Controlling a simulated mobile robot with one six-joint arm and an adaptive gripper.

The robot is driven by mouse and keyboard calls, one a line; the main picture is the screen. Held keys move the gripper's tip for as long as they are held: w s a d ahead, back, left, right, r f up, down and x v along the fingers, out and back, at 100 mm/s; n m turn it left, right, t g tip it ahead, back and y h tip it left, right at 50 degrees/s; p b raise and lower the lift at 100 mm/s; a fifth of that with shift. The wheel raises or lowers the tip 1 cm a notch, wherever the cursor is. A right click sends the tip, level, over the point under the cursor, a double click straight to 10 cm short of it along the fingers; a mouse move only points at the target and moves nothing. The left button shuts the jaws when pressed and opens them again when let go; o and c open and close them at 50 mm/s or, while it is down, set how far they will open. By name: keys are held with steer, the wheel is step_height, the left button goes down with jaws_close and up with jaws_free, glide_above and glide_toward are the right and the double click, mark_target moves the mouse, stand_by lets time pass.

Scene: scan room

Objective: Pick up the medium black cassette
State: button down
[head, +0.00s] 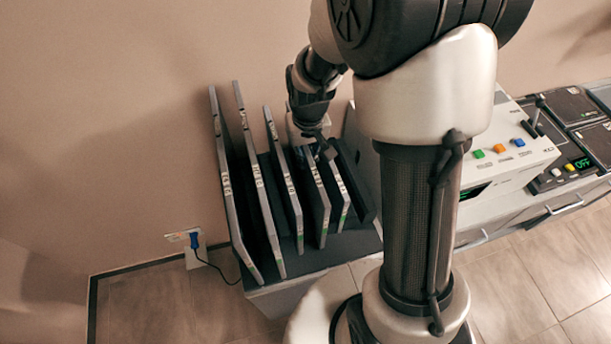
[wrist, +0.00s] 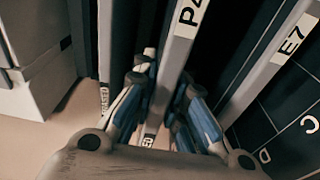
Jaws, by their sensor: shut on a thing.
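Several dark cassettes with pale, labelled edges stand in a row in a rack (head: 300,262). My gripper (head: 318,152) reaches down into the right part of this row. In the wrist view my gripper (wrist: 167,80) has one finger on each side of a cassette (wrist: 177,55) and is shut on it. Its label starts with "P", the rest is partly unclear. This looks like the fourth cassette from the left (head: 319,195) in the head view. It stands upright among the others; whether its bottom touches the rack is hidden.
Neighbouring cassettes stand close on both sides, one marked E7 (wrist: 290,45) in the wrist view. A white console (head: 505,150) with coloured buttons is to the right. A wall socket with a blue plug (head: 194,241) is at the left.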

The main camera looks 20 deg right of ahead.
steer(key=shift+r, duration=0.15)
stand_by(0.8)
steer(key=shift+w+r, duration=0.1)
steer(key=shift+r, duration=0.5)
step_height(320, 180, up, 19)
steer(key=p, duration=0.5)
steer(key=shift+f, duration=0.2)
steer(key=shift+p, duration=0.3)
step_height(320, 180, up, 9)
steer(key=p, duration=0.7)
steer(key=shift+p, duration=0.3)
